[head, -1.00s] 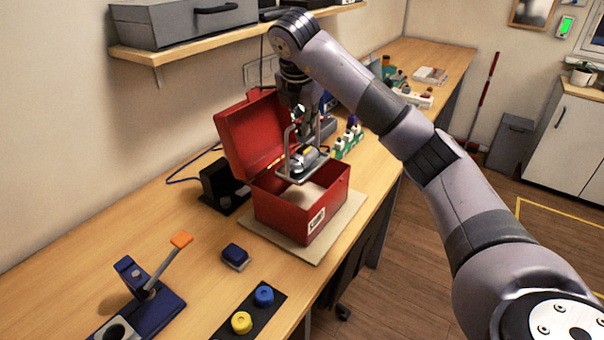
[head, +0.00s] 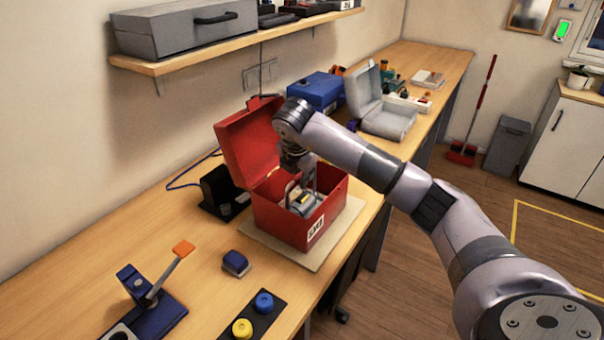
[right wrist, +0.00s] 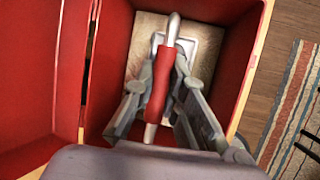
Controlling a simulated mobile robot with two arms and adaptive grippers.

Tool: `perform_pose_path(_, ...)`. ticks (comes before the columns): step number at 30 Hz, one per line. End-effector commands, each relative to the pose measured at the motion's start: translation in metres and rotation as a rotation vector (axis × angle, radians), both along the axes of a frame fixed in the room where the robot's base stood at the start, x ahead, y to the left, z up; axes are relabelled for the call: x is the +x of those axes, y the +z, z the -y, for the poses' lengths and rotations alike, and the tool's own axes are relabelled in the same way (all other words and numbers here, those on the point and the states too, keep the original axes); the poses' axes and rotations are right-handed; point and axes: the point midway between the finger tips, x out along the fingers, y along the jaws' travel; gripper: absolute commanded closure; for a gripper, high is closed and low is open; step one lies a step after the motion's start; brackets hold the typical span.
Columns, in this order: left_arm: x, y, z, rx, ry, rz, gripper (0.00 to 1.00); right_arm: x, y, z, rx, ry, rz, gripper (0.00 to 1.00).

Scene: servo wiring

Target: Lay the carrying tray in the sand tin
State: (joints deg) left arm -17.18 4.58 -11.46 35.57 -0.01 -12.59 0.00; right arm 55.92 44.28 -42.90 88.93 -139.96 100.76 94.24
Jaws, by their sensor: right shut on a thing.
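The red sand tin (head: 283,222) stands on the bench with its lid open towards the wall. Pale sand (right wrist: 146,42) shows on its floor in the right wrist view. The grey carrying tray (head: 316,199) is down inside the tin, with something small and yellow-topped on it. Its handle has a red grip (right wrist: 158,90) in the right wrist view. My right gripper (right wrist: 166,72) is shut on this handle, above the tray. I cannot tell whether the tray touches the sand; the gripper and handle hide much of it. My left gripper is not in view.
The tin sits on a beige board (head: 345,222). A black box (head: 222,192) stands close behind it at left. A blue case (head: 315,91) and an open grey case (head: 388,122) lie farther along the bench. A dark blue block (head: 235,262) is in front.

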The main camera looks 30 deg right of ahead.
Motion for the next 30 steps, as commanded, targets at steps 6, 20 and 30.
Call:
perform_pose_path(6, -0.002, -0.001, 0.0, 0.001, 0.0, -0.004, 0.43, -0.001, -0.001, 0.0, 0.0, 0.0, -0.005, 0.8)
perform_pose_path(20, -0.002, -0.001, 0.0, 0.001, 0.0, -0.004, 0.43, -0.001, 0.0, 0.0, 0.0, 0.0, -0.003, 0.68)
perform_pose_path(30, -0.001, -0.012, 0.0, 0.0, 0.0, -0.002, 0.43, -0.014, 0.043, -0.015, 0.001, 0.002, 0.004, 0.68)
